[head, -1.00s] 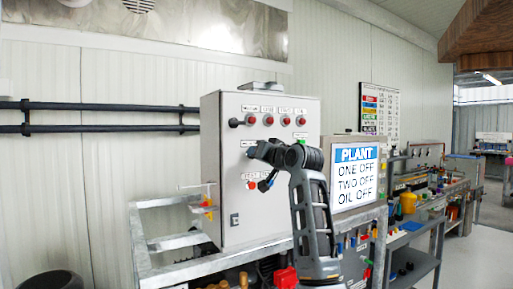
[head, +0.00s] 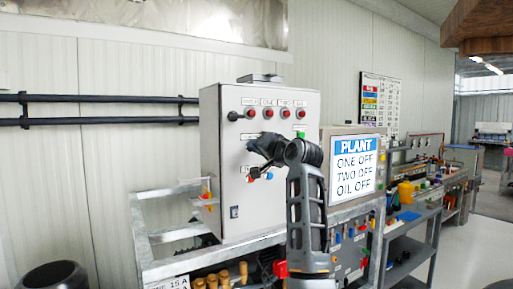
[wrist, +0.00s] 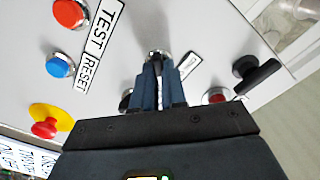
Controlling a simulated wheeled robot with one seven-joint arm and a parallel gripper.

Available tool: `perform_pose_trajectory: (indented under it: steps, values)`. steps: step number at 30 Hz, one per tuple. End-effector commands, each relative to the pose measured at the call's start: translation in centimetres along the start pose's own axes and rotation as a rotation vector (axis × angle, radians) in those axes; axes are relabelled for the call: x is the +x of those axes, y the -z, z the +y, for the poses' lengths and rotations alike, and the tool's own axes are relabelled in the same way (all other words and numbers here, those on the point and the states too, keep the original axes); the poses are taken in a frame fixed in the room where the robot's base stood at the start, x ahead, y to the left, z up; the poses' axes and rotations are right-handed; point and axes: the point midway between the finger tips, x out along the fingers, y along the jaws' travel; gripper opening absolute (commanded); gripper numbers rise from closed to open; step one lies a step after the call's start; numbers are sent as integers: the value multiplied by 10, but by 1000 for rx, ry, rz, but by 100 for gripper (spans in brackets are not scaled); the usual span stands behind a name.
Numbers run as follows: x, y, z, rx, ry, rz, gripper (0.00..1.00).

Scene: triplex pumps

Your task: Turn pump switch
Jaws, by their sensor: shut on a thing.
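The light grey control cabinet (head: 222,165) stands on a metal frame in the head view, with a row of red lamps along its top. My gripper (wrist: 158,68) is at the cabinet's front in the wrist view. Its two blue-grey fingers are shut on a small switch (wrist: 158,54) on the panel; only the switch's shiny metal edge shows between and behind the tips. A small label plate (wrist: 190,66) is beside it, unreadable. In the head view my wrist (head: 268,148) and arm cover that part of the panel, and the fingertips are hidden.
In the wrist view a black-handled switch (wrist: 256,75) and a red lamp (wrist: 217,95) are to the right. A red button (wrist: 70,13), a blue button (wrist: 60,66) and a red-and-yellow emergency stop (wrist: 47,122) are to the left. A PLANT sign (head: 355,168) stands right of the cabinet.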

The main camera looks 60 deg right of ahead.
Motion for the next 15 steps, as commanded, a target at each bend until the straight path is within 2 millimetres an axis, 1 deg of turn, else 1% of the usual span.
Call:
perform_pose_trajectory:
  steps: [5,6,13,15]
  values:
    - [0,0,1,-1,-1,1,0]
    - [0,0,1,-1,-1,1,14]
    - [0,0,0,-1,-1,1,36]
    - [0,0,0,-2,-1,1,37]
